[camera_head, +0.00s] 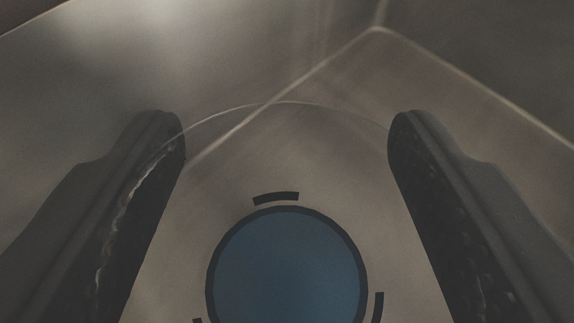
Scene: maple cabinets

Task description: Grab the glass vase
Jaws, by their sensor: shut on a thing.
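The clear glass vase (287,150) shows mainly as a thin pale curved rim between my fingers. The rest of it is almost invisible, and I cannot make out its full shape. My gripper (287,135) has one dark finger on each side of the glass. The rim's two ends meet the inner faces of the fingers near their tips, and the gripper is shut on the vase.
Smooth grey-brown walls (90,85) meet a floor at a corner in the upper right, like a basin. A blue disc (287,265) with a dark ring and short dark arcs lies low in the middle; it may be a drain.

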